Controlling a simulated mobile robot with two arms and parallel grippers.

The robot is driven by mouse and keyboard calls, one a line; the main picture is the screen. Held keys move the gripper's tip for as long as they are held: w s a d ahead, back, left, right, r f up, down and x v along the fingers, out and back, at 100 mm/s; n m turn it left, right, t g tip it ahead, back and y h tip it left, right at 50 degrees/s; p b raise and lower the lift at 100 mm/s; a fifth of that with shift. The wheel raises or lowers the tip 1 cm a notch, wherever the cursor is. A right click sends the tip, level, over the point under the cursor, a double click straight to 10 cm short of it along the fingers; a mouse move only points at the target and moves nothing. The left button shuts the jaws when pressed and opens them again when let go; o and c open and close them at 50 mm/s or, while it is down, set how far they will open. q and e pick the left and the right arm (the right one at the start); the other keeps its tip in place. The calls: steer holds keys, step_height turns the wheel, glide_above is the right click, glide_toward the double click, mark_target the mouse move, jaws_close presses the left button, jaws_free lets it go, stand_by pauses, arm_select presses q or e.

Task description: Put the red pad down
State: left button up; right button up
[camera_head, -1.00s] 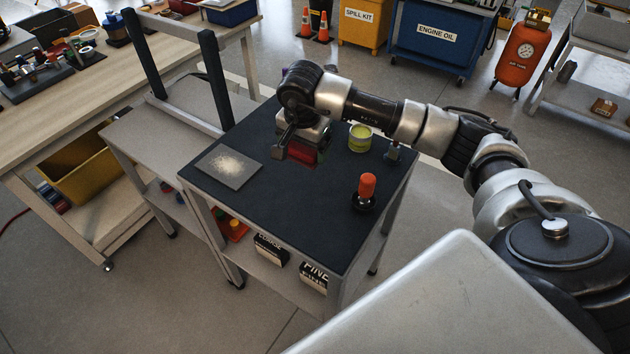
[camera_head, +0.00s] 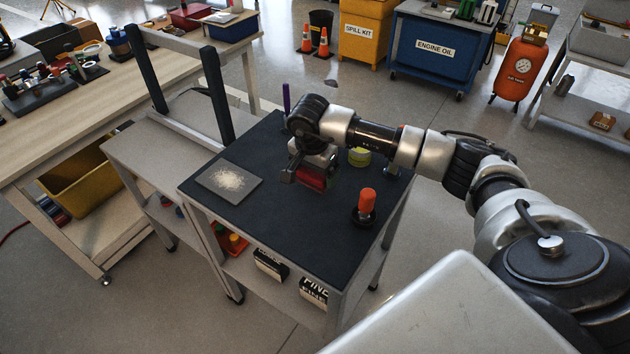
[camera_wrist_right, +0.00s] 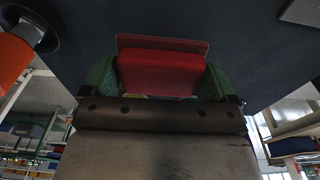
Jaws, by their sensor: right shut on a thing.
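The red pad (camera_head: 312,179) is in my right gripper (camera_head: 309,172), over the dark top of the small cart (camera_head: 262,225). In the right wrist view the red pad (camera_wrist_right: 160,70) sits between the two green fingertips of my right gripper (camera_wrist_right: 160,82), which is shut on it. The dark cart top lies behind the pad there. I cannot tell whether the pad touches the surface. My left gripper is not in view.
A grey plate with pale dust (camera_head: 229,182) lies left on the cart top. An orange-capped tool (camera_head: 366,205) stands right of the gripper, and a yellow-green tin (camera_head: 359,157) behind it. A purple upright item (camera_head: 287,98) is at the back. The front middle is bare.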

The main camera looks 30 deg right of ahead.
mark_target(315, 183)
steer(key=shift+f, duration=1.85)
steer(key=o, duration=0.6)
steer(key=shift+f, duration=0.1)
steer(key=r, duration=0.3)
steer(key=a+r, duration=0.1)
steer(key=r, duration=0.6)
steer(key=shift+s+a+r+b, duration=0.15)
steer(key=shift+a+r+b, duration=0.1)
steer(key=shift+r+b, duration=0.1)
steer(key=shift+f, duration=0.1)
